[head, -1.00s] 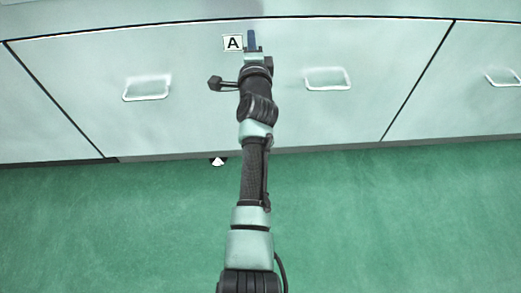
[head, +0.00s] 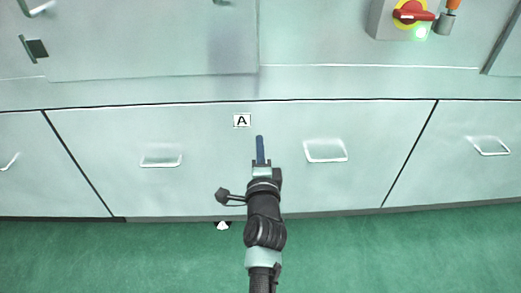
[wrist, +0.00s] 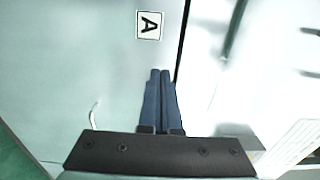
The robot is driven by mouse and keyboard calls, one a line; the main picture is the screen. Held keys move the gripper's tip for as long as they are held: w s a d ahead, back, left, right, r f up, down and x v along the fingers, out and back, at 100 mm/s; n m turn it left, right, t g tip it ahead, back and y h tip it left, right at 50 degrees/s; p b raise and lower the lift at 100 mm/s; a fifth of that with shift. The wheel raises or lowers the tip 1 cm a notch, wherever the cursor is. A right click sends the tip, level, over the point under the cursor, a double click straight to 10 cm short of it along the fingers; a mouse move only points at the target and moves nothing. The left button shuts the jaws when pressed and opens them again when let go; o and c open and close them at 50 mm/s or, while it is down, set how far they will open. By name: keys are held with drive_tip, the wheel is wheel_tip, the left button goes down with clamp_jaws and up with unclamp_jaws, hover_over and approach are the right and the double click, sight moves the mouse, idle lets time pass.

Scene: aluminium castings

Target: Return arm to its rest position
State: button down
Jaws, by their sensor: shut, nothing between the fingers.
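My gripper (head: 260,150) is in the middle of the head view, in front of the drawer front marked A, with its blue fingers pointing up the picture. In the wrist view, the two blue fingers of my gripper (wrist: 159,75) lie side by side and close together, with nothing between them. The arm runs down to the bottom edge of the head view. No object is held.
A label A (head: 242,120) is on the pale drawer front (head: 200,185); it also shows in the wrist view (wrist: 149,25). Handles (head: 326,151) stick out on either side. A red-yellow switch (head: 412,14) is at upper right. Green floor (head: 120,260) lies below.

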drive_tip(key=s+a+r+n+t+y+p, duration=0.15)
drive_tip(key=s+r+n, duration=0.3)
drive_tip(key=r, duration=1.05)
drive_tip(key=s+a+r+n+t+b, duration=0.1)
drive_tip(key=s+r+n+t, duration=0.35)
drive_tip(key=r, duration=1.05)
drive_tip(key=s+r+n+t+h, duration=0.25)
drive_tip(key=s+r+n, duration=0.65)
drive_tip(key=s+r, duration=0.85)
wheel_tip(320, 180, up, 36)
drive_tip(key=y+p, duration=0.1)
drive_tip(key=p, duration=3.3)
drive_tip(key=shift+w+d+t+p, duration=0.15)
drive_tip(key=shift+w+t+p, duration=0.25)
drive_tip(key=shift+w+t, duration=0.05)
drive_tip(key=shift+f, duration=0.1)
